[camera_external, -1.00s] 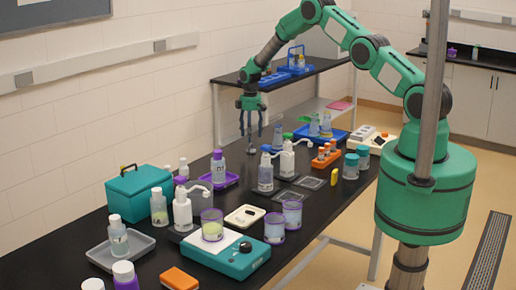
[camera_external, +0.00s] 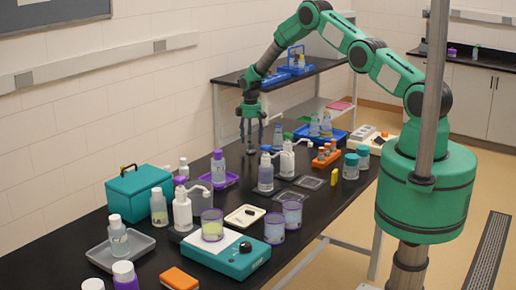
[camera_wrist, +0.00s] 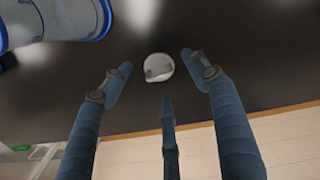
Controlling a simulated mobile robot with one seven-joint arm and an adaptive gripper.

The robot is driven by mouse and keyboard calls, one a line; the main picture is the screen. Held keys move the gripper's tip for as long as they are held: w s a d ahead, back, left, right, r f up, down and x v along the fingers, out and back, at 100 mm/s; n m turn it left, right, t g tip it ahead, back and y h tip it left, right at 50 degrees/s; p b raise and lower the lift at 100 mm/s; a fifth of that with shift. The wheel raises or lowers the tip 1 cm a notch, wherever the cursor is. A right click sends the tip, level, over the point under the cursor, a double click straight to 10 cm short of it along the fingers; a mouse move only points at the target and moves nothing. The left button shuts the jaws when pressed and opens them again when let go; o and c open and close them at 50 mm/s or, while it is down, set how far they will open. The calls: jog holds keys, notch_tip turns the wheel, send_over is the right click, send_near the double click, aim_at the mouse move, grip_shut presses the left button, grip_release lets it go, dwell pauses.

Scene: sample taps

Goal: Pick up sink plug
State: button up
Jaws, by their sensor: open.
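The sink plug (camera_wrist: 159,67) is a small round, whitish-grey piece lying on the black bench top in the wrist view. Two small darker marks show on it. My gripper (camera_external: 251,142) has three blue-grey fingers and points down over the far part of the bench, near the wall side. Its fingers are open and spread around the plug. In the wrist view one fingertip is left of the plug, one is right and one is below it, all apart from it. In the external view the plug is hard to make out beneath the fingers.
A blue-rimmed clear vessel (camera_wrist: 60,20) stands close by at the upper left of the wrist view. In the external view a bottle (camera_external: 278,137), a white pump bottle (camera_external: 287,160) and a blue tray (camera_external: 338,136) are right of the gripper. The wall runs behind the bench.

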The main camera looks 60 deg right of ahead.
jog(key=shift+f, duration=1.6)
jog(key=c, duration=1.3)
